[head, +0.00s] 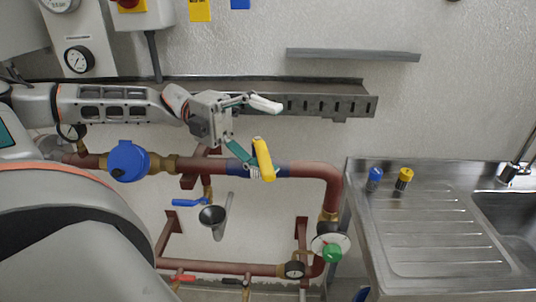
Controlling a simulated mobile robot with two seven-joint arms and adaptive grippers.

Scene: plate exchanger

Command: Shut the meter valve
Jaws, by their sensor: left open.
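A yellow lever handle (263,158) sits at a valve on the upper red-brown pipe (312,170), beside a blue band; it looks roughly crosswise to the pipe in the picture. A round blue meter (128,160) is on the same pipe to the left. My left gripper (257,130) is open, with a pale finger above and a teal finger below. The teal finger is close to the yellow handle's left side; I cannot tell whether they touch. Nothing is between the fingers. The valve body is partly hidden behind the handle and finger. My right gripper is not in view.
A slotted metal tray (335,100) runs along the wall behind my left gripper. A green knob (332,252) is lower right. A steel sink counter (425,238) holds blue and yellow-topped items.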

